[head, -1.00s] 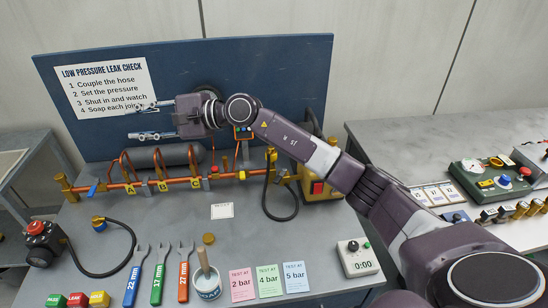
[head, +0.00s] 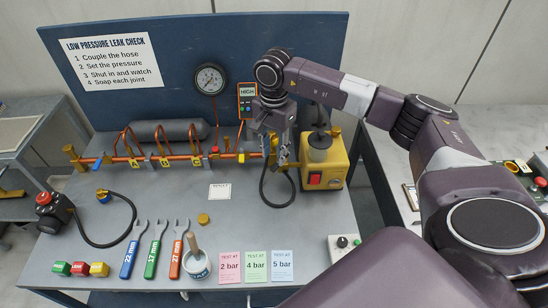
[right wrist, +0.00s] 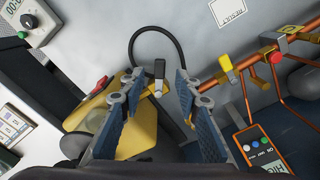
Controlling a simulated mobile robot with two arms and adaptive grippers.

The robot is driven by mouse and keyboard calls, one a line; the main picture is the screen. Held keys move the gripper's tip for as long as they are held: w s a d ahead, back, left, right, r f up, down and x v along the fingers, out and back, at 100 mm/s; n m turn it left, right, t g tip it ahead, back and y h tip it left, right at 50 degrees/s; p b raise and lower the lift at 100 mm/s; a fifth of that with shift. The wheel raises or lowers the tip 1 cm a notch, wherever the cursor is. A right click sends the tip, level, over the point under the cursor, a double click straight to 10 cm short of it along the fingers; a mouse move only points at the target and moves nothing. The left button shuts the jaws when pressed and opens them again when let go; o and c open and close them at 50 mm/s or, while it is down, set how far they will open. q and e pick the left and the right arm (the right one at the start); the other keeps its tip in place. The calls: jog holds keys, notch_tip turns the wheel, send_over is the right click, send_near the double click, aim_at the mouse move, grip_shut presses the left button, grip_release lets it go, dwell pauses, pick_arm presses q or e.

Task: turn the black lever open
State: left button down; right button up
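The black lever (right wrist: 159,70) stands on a brass fitting between the copper pipe and the yellow pump unit, shown in the right wrist view. In the head view it cannot be made out behind my gripper. My right gripper (head: 281,162) points down at the right end of the copper pipe, beside the pump unit (head: 338,163). In the right wrist view its two blue-padded fingers (right wrist: 156,95) are wide apart, with the lever in the gap between them. Contact with the lever cannot be seen. My left gripper is out of view.
The copper pipe (head: 180,160) carries several small valves, including a yellow-handled one (head: 241,158). A black hose (head: 264,190) loops below my gripper. A handheld meter (head: 247,100) and a gauge (head: 210,79) are on the blue board. Wrenches, cards and a timer lie in front.

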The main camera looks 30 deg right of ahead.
aim_at(275, 166)
jog(key=shift+f+p, duration=0.45)
jog(key=shift+f, duration=1.6)
jog(key=shift+d, duration=0.1)
grip_shut()
